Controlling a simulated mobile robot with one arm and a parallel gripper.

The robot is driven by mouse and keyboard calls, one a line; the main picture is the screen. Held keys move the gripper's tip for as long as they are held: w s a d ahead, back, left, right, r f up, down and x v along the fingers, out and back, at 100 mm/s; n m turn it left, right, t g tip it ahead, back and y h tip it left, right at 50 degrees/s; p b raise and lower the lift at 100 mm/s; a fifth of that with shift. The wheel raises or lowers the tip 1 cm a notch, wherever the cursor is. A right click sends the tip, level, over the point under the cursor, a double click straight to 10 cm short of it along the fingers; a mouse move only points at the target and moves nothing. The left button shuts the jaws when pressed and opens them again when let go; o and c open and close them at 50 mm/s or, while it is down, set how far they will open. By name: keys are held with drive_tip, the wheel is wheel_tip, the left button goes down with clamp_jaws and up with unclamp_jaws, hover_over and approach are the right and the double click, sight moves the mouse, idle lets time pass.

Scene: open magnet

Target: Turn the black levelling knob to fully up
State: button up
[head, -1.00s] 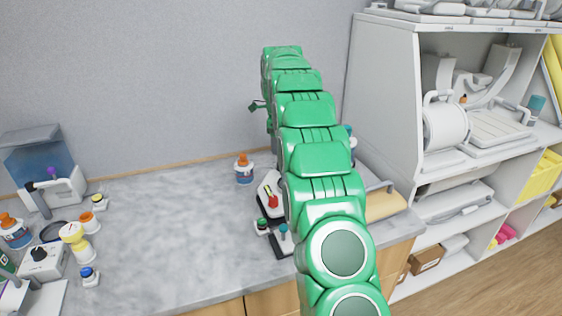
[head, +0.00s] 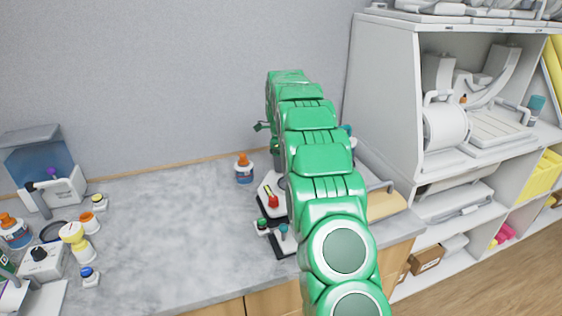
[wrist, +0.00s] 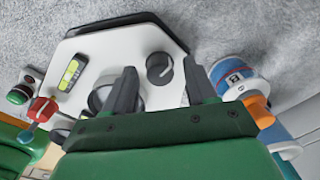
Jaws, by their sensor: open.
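The black levelling knob (wrist: 159,68) is a round dark knob with a pale mark, on the white panel (wrist: 125,44) of a dark-edged device. In the wrist view my gripper (wrist: 160,68) is open, with one dark finger on each side of the knob in the picture. I cannot tell whether the fingers are level with the knob or still above it. A yellow-green bubble vial (wrist: 70,75) is on the same panel. In the head view the device (head: 264,193) is mostly hidden behind my green arm, and the knob does not show.
A red knob (wrist: 42,108) and a green button (wrist: 18,95) are left of the panel. A blue-and-white bottle with an orange cap (head: 244,169) stands close beside the device. The counter (head: 170,220) left of it is mostly clear. A white shelf unit (head: 385,90) rises at right.

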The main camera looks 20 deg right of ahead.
clamp_jaws()
idle(0.3)
drive_tip(key=shift+n, duration=0.4)
